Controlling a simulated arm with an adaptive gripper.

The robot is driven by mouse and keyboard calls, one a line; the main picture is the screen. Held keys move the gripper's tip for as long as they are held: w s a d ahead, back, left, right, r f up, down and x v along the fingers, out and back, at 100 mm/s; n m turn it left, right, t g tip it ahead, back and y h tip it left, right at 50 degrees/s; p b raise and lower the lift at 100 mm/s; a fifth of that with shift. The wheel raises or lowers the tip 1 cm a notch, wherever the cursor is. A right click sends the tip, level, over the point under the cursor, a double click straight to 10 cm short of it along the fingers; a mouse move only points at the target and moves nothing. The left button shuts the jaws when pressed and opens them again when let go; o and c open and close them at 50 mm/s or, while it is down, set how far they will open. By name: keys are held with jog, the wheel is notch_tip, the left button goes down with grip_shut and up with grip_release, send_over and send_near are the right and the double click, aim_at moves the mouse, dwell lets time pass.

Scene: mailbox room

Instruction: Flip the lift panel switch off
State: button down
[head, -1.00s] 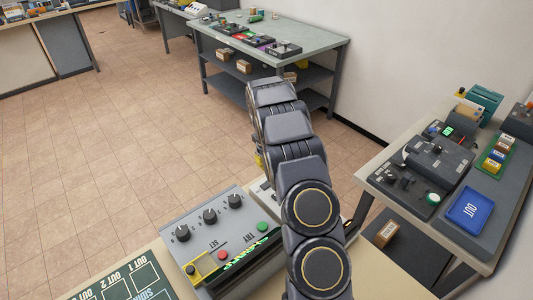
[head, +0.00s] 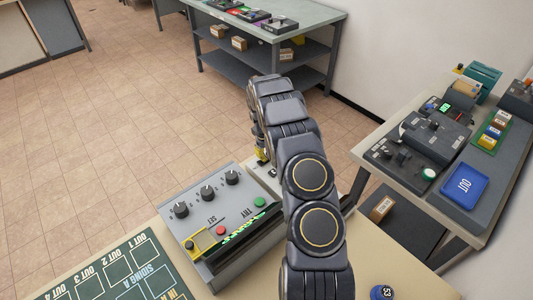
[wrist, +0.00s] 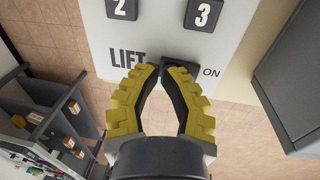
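The lift panel is a pale plate in the wrist view (wrist: 240,35) with "LIFT" and "ON" lettering and black squares marked 2 and 3. Its dark switch (wrist: 190,66) sits between the two words, partly hidden by a fingertip; its exact position is unclear. My gripper (wrist: 163,70) has yellow fingers with dark inner pads, bowed apart at the middle and close together at the tips, by the switch. Contact cannot be told. In the head view, the panel's edge (head: 268,176) shows beside my arm, which hides most of it.
A grey console (head: 222,215) with knobs and red and green buttons stands left of my arm. A green mat (head: 110,272) lies at the lower left. A side table at right holds devices and a blue OUT tray (head: 465,186). A workbench (head: 290,14) stands behind.

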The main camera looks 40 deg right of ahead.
jog(key=shift+r, duration=0.8)
notch_tip(320, 180, up, 14)
jog(key=d, duration=0.1)
jog(key=shift+d, duration=0.3)
dwell(0.5)
